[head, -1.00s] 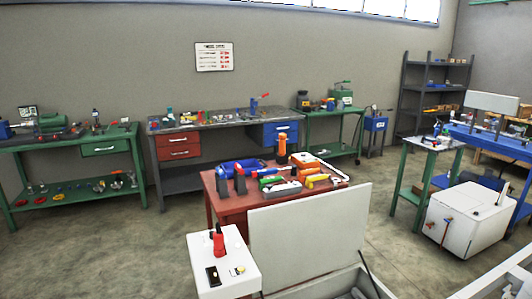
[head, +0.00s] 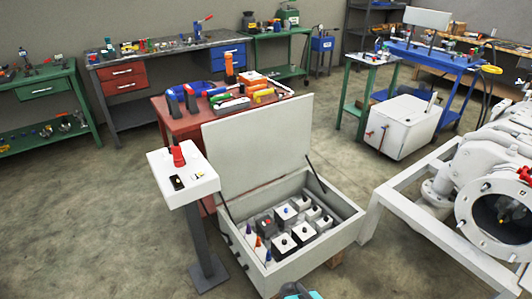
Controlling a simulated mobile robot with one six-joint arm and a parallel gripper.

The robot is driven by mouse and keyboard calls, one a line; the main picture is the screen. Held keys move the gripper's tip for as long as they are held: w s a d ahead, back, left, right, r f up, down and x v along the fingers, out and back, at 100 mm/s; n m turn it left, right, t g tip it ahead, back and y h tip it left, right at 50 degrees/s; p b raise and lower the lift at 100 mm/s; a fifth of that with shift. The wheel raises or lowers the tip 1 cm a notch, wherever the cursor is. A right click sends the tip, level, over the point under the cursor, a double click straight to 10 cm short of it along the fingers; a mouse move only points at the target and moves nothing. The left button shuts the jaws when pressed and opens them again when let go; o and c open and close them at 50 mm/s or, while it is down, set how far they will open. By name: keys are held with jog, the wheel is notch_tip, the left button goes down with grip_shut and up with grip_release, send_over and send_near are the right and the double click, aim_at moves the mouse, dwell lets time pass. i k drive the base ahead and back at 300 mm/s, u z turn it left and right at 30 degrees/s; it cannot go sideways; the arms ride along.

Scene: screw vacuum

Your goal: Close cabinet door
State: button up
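The cabinet (head: 345,236) is a low, light grey box on the floor in the middle of the head view. Its door (head: 262,140) is a flat lid, hinged at the back and standing open, tilted slightly backward. Thin stays (head: 316,174) run from the lid to the box sides. Inside are several pale blocks (head: 285,214) with coloured knobs and a few small coloured-tipped parts at the left. A small grey and teal piece, apparently part of my arm, shows at the bottom edge in front of the cabinet. My gripper is not in view.
A white pedestal (head: 190,188) with a red-handled switch stands close left of the cabinet. A red table (head: 180,108) with tools stands behind the lid. A white frame (head: 425,222) carrying a round-flanged vessel (head: 490,214) stands at the right. The floor at left is clear.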

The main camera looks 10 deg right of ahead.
aim_at(248, 151)
jog(key=z, duration=0.2)
jog(key=k, duration=0.65)
jog(key=u, duration=1.4)
jog(key=i, duration=2.65)
jog(key=u, duration=0.05)
